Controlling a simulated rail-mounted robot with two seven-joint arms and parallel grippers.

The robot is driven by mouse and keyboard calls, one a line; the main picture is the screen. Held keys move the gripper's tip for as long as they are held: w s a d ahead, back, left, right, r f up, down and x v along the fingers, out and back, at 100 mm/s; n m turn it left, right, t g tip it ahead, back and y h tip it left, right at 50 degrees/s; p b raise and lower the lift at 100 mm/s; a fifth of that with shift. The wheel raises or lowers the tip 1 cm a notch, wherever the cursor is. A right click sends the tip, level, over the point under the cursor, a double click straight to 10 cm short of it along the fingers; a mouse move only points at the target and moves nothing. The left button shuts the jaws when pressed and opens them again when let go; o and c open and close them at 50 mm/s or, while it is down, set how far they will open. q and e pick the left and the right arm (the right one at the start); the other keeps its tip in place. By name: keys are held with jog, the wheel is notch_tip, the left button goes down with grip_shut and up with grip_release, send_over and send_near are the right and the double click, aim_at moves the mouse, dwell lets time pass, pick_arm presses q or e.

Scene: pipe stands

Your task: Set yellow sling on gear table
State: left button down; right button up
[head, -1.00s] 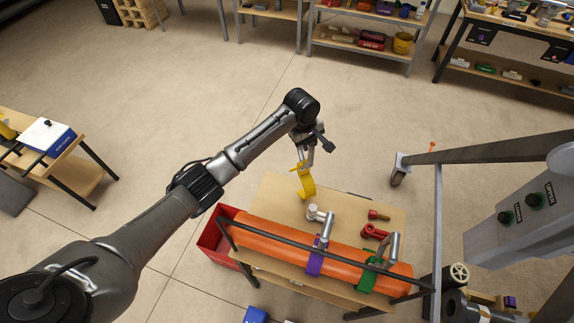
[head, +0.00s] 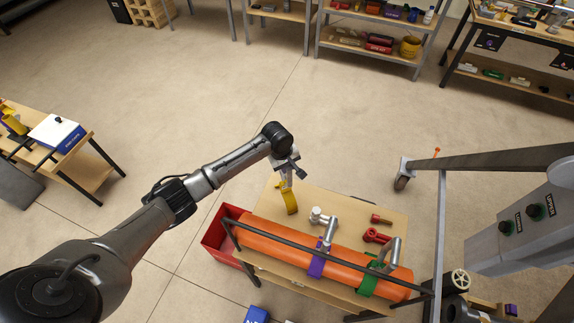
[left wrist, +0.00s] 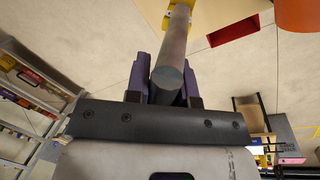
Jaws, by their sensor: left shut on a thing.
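The yellow sling (head: 290,200) is a curved yellow band at the far left part of the wooden gear table (head: 384,202). My left gripper (head: 286,182) is above it, shut on its grey round handle (left wrist: 172,70). In the left wrist view, the handle lies between the fingers (left wrist: 165,78), and a little yellow (left wrist: 178,8) shows at its far end. The band hangs below the gripper; I cannot tell whether it touches the tabletop. My right gripper is not in view.
A long orange pipe (head: 280,236) with purple (head: 317,266) and green (head: 368,284) bands lies along the table's near side behind a dark rail. A silver fitting (head: 320,215) and red fittings (head: 376,236) stand right of the sling. A red bin (head: 212,238) is at the left.

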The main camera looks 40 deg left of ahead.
pick_arm(q)
jog(key=shift+f, duration=0.2)
jog(key=c, duration=1)
grip_release()
jog(key=shift+f, duration=0.1)
notch_tip(320, 180, up, 12)
jog(key=s+a, duration=0.1)
jog(key=s, duration=0.1)
jog(key=s+d+f+m, duration=0.5)
jog(key=s+d+f, duration=0.15)
jog(key=s, duration=0.25)
jog(key=s+d+f+m, duration=0.4)
jog(key=s+d+f, duration=0.1)
jog(key=s+d, duration=0.25)
jog(key=shift+s+d+r+m+t+y, duration=0.25)
jog(key=shift+s+m, duration=0.75)
jog(key=shift+s, duration=1.85)
jog(key=shift+s+d+r+m+t, duration=0.1)
jog(key=shift+s+r+m+t, duration=0.6)
jog(key=shift+s, duration=2.2)
jog(key=shift+s+d+r+m+g+y, duration=0.15)
jog(key=shift+s+m, duration=1.15)
jog(key=shift+s, duration=1.55)
